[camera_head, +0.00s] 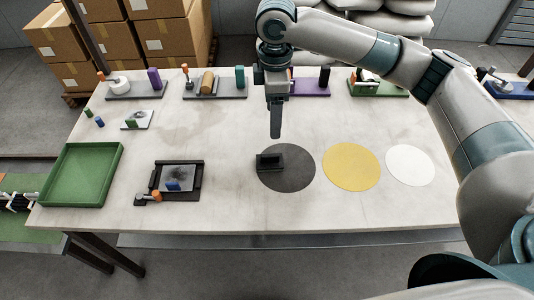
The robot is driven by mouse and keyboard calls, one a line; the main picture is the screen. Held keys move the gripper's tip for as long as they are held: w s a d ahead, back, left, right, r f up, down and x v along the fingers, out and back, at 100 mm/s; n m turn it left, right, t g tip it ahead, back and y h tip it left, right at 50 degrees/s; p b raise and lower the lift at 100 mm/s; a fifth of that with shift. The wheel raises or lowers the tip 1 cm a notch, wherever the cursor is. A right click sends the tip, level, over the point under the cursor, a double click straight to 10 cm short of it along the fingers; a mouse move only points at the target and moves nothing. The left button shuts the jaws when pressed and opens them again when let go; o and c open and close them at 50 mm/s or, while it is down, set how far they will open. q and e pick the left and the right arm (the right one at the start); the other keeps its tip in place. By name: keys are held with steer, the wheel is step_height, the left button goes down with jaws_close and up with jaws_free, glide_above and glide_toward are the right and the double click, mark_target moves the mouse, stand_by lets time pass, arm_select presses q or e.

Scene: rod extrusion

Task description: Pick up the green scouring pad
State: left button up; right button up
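I cannot surely tell which thing is the green scouring pad. Small green pieces show at the table's left: a green block (88,114) beside a blue one, and a green piece (130,124) on a small light plate. My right gripper (275,134) points down over the middle of the table, just above a dark block (270,161) on the dark grey disc (288,180). Its fingers are seen edge-on, so their opening is hidden, and nothing is clearly held. My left gripper is not in view.
A green tray (82,200) stands empty at the left. A black fixture (177,180) lies right of it. Yellow (351,167) and white (409,166) discs lie bare at the right. Several fixtures line the back edge, including a grey one (214,94).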

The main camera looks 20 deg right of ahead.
steer(key=p, duration=0.2)
glide_above(273, 155)
step_height(273, 155, down, 6)
steer(key=shift+f, duration=0.15)
step_height(273, 155, down, 5)
steer(key=shift+r+p, duration=0.1)
steer(key=shift+p, duration=0.3)
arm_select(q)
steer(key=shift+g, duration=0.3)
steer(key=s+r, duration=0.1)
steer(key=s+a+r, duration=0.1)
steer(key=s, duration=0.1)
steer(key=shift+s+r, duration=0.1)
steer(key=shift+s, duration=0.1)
arm_select(e)
steer(key=shift+f, duration=0.5)
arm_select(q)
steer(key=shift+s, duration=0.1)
